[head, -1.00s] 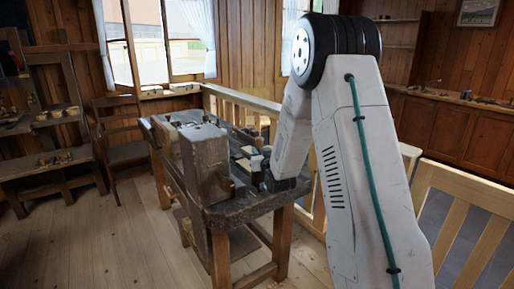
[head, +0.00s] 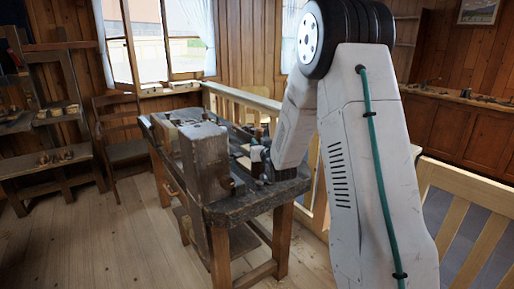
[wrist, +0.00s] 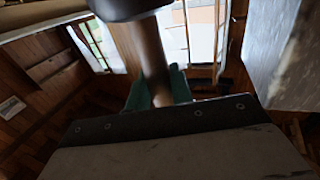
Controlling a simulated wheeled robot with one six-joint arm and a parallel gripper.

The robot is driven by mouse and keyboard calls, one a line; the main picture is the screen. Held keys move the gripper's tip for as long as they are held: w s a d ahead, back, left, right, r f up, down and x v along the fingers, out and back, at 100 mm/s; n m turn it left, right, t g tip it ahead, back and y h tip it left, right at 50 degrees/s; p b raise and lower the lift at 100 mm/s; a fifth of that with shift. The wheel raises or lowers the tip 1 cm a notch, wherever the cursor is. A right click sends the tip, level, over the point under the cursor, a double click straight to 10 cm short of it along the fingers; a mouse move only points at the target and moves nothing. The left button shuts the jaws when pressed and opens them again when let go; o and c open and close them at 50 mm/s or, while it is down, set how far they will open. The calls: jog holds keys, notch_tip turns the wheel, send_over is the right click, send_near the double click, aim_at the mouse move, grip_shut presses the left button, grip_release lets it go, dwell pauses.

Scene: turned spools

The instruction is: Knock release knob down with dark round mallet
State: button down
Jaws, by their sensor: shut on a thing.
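The mallet shows in the wrist view, with its dark round head (wrist: 128,8) at the top edge and its brown wooden handle (wrist: 143,50) running down from it. My gripper (wrist: 158,90) is shut on the handle with its teal fingers. In the head view my gripper (head: 262,168) is small and dark, over the right part of the bench, beside the big worn block of the lathe (head: 204,160). I cannot make out the release knob for certain in either view.
The heavy dark bench (head: 262,205) carries the lathe and small items. A pale wooden railing (head: 240,105) runs behind it. A chair (head: 120,140) and shelves (head: 60,160) stand at left. A large grey surface (wrist: 285,55) is close at right in the wrist view. Floor at left is clear.

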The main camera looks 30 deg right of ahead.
aim_at(260, 128)
jog(key=shift+r, duration=0.15)
jog(key=shift+r, duration=2.95)
